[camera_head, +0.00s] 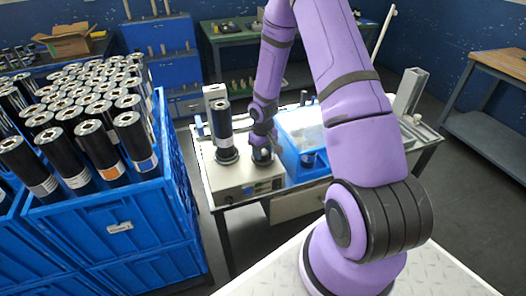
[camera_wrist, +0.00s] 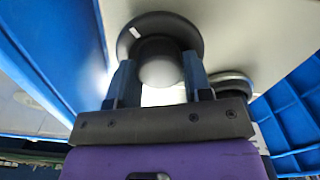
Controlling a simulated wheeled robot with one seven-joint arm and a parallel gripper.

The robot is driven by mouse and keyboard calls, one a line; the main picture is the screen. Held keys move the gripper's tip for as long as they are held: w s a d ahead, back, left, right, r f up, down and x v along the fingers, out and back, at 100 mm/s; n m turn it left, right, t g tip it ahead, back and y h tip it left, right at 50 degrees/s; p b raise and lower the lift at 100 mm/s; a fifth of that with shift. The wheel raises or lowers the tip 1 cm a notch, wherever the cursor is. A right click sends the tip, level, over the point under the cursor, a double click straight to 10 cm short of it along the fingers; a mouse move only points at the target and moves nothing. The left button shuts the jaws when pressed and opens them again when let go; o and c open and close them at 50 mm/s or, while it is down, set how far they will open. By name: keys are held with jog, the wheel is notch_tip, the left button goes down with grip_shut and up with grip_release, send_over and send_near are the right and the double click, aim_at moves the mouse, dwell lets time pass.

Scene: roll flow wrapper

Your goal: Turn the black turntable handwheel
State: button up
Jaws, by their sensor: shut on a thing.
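The black turntable handwheel (camera_wrist: 182,27) shows at the top of the wrist view, a dark round disc with a white mark on its left side and a rounded grey knob (camera_wrist: 160,68) in front. My gripper (camera_wrist: 158,75) has one finger on each side of the knob and is shut on it. In the head view my gripper (camera_head: 263,147) reaches down onto the handwheel (camera_head: 262,158) on top of the beige machine box (camera_head: 235,183). The handwheel is partly hidden by my gripper there.
A black roll (camera_head: 222,125) stands upright on the machine just left of my gripper. A blue bin (camera_head: 292,168) is close on the right. A blue crate (camera_head: 110,225) with many black rolls stands at the left. Dark floor is free at the right.

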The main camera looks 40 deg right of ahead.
aim_at(263, 152)
jog(key=shift+n, duration=1.1)
jog(key=o, duration=0.9)
jog(key=shift+r, duration=0.1)
notch_tip(263, 152, up, 11)
jog(key=shift+f, duration=0.2)
